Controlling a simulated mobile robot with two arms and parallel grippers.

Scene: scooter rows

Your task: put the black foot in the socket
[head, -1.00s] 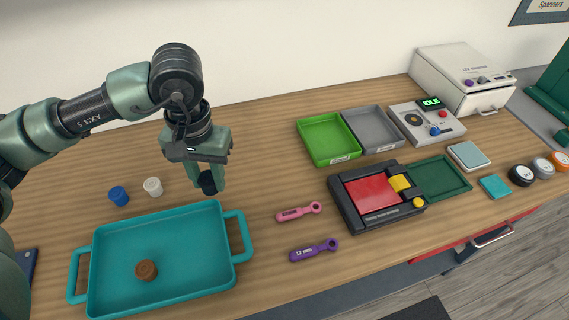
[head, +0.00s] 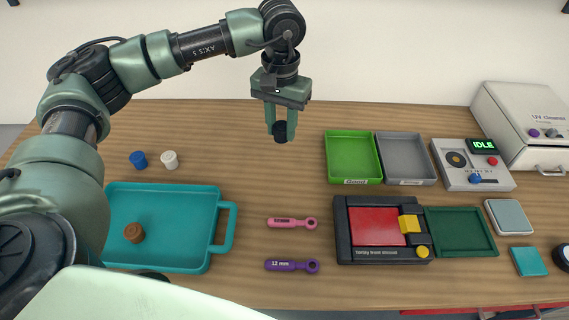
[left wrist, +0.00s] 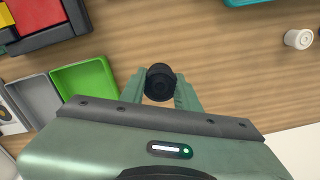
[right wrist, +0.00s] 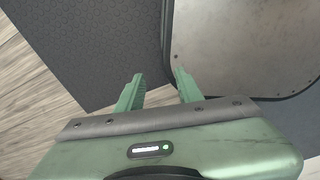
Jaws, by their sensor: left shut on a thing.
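My left gripper (head: 280,138) is shut on the black foot (head: 280,129) and holds it above the table, left of the green tray. The foot is a short dark cylinder; in the left wrist view the foot (left wrist: 159,82) sits between the two fingertips. A light grey tester (head: 470,178) with a lit "IDLE" display stands at the right, with a dark round fitting (head: 456,160) that looks like the socket. My right gripper (right wrist: 158,76) shows only in the right wrist view; its fingers are apart and empty, above the floor.
Between foot and tester are the green tray (head: 352,181) and grey tray (head: 407,182), both empty. A black fixture (head: 345,250) with a red plate is in front. A teal tray (head: 180,258) holds a brown foot (head: 134,232). Blue (head: 138,160) and white (head: 169,160) feet stand behind it.

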